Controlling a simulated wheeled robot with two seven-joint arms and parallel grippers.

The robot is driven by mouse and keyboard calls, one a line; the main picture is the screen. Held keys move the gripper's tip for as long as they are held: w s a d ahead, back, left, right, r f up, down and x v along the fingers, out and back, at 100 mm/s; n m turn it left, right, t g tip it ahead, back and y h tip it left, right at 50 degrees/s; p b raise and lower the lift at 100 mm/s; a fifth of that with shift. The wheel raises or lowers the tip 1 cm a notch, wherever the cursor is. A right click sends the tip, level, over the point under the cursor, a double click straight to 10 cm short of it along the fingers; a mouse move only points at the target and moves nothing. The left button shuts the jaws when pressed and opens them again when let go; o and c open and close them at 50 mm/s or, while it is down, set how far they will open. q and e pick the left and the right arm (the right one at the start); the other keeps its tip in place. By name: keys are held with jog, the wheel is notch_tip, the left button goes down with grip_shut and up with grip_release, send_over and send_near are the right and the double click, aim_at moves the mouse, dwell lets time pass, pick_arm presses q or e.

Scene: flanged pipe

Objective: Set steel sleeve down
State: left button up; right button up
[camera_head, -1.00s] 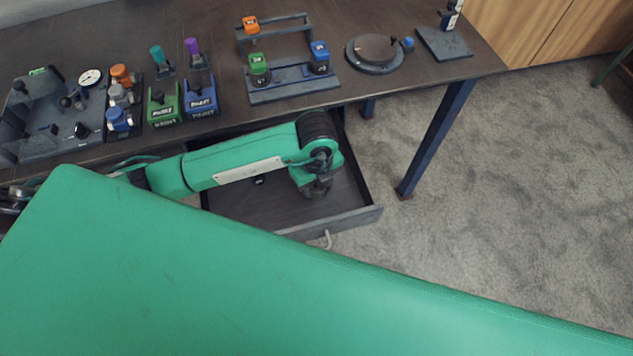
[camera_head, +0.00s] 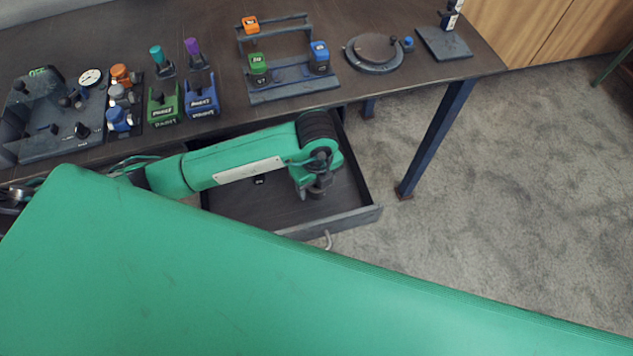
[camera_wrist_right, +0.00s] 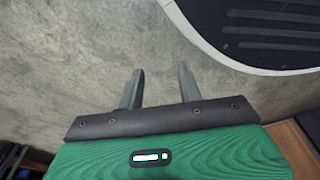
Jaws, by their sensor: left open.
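My left gripper (camera_head: 314,190) hangs inside the open drawer (camera_head: 345,218) under the bench, near its right end. It is open, and its fingers are small and dark in the head view. I cannot make out a steel sleeve at or below it. A small dark piece with a white mark (camera_head: 259,180) lies in the drawer, left of the gripper and partly behind my arm; I cannot tell what it is. My right gripper (camera_wrist_right: 160,88) is open and empty above the grey floor in the right wrist view.
The bench top (camera_head: 330,100) is above the drawer. On it are a rack with coloured blocks (camera_head: 292,90), a round turntable (camera_head: 374,53), green (camera_head: 163,104) and blue (camera_head: 201,95) stands, and a grey fixture (camera_head: 55,140). A blue bench leg (camera_head: 436,138) stands right of the drawer.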

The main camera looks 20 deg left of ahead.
pick_arm(q)
notch_tip(320, 180, up, 12)
pick_arm(e)
jog(key=shift+s+d+f, duration=0.25)
jog(key=shift+s+f, duration=0.5)
jog(key=shift+s, duration=0.1)
pick_arm(q)
jog(key=shift+f, duration=0.1)
pick_arm(e)
jog(key=shift+w+r, duration=0.1)
jog(key=shift+w, duration=0.15)
